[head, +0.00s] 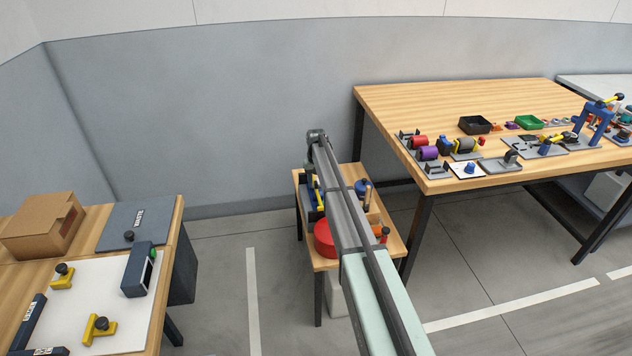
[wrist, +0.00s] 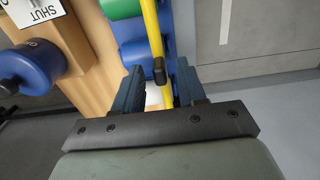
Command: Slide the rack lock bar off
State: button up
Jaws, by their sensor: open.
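The lock bar (wrist: 153,35) is a long yellow bar with a black end piece (wrist: 159,72). It runs along a blue rack (wrist: 132,28) that holds a green roll (wrist: 121,8) and blue parts. My gripper (wrist: 158,76) is open, with one dark blue finger on each side of the bar's near end. Whether either finger touches the bar cannot be told. In the head view a yellow strip of the bar (head: 318,191) shows on the small wooden table (head: 322,264); my arm hides much of the rack and my gripper there.
A blue cylinder (wrist: 38,68) and a plate reading SHUT (wrist: 36,10) are at the wrist view's left. A red round object (head: 324,238) is on the small table. A large bench (head: 450,96) stands right, another table (head: 170,245) left.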

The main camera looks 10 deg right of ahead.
jog(key=shift+c, duration=0.3)
grip_shut()
jog(key=shift+a, duration=1.85)
jog(key=shift+o, duration=0.3)
grip_release()
jog(key=shift+r, duration=0.1)
